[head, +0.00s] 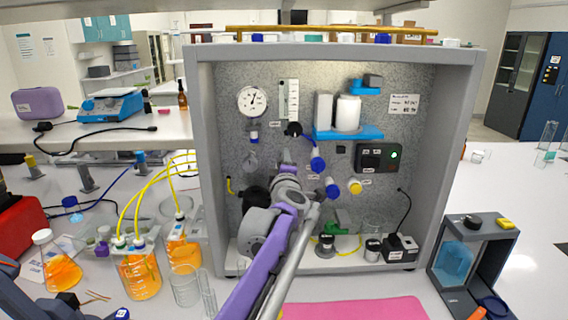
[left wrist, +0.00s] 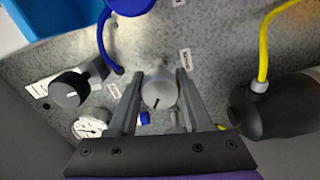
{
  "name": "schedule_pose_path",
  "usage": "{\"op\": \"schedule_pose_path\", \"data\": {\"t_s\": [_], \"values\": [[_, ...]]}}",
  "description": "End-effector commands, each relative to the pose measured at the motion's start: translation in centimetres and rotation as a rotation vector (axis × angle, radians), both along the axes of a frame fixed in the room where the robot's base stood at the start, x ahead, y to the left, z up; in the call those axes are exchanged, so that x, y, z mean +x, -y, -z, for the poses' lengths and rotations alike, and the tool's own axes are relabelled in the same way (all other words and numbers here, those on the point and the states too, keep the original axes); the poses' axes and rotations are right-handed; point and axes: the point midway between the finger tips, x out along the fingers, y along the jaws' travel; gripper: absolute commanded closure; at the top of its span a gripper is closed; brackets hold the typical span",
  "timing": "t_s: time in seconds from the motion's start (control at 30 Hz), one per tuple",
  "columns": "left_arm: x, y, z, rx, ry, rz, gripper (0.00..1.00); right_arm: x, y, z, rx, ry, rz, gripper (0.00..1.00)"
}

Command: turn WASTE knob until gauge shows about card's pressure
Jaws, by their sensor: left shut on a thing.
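My left gripper (head: 288,168) reaches the speckled back panel from below. In the left wrist view its two fingers (left wrist: 158,82) stand either side of a round grey knob (left wrist: 160,91) and are shut on it. A dark line on the knob's face points down in that view. A label beside it is too blurred to read surely; I take the knob for the WASTE knob. In the head view my gripper hides it. The round white gauge (head: 252,101) is at the panel's upper left, its needle near upright, slightly right; figures are too small to read. The card (head: 403,106) is at upper right, its pressure illegible.
Near my gripper are a black knob (left wrist: 70,88), a black cylinder (left wrist: 275,107) with a yellow tube, and blue valves (head: 333,189). Orange-filled glassware (head: 141,277) stands left of the rig. A pink mat (head: 355,309) lies in front.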

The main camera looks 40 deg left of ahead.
Motion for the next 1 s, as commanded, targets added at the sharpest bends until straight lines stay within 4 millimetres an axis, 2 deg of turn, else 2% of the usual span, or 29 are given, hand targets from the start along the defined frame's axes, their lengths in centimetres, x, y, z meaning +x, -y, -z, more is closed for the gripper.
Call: {"op": "schedule_pose_path", "data": {"t_s": [0.07,0.1,0.23,0.27,0.53,0.67,1.0], "values": [[0.0,0.0,0.0,0.000,0.000,-0.001,1.00,0.0,0.0,0.0,0.000,0.000,0.000,0.20],[0.0,0.0,0.0,0.000,0.000,-0.001,0.47,0.0,0.0,0.0,0.000,0.000,0.000,0.20],[0.0,0.0,0.0,-0.001,0.001,-0.001,0.24,0.0,0.0,0.0,0.000,0.000,0.000,0.20],[0.0,0.0,0.0,-0.001,0.001,-0.001,0.20,0.0,0.0,0.0,0.000,0.000,0.000,0.20],[0.0,0.0,0.0,-0.001,0.001,0.000,0.20,0.0,0.0,0.0,0.000,0.000,0.000,0.20],[-0.7,0.6,0.0,-0.001,0.000,0.001,0.20,0.0,0.0,0.2,0.000,-0.001,0.000,0.20],[-5.6,4.8,0.1,-0.001,0.000,0.002,0.20,-0.2,0.0,0.9,0.000,-0.004,0.000,0.20]]}}
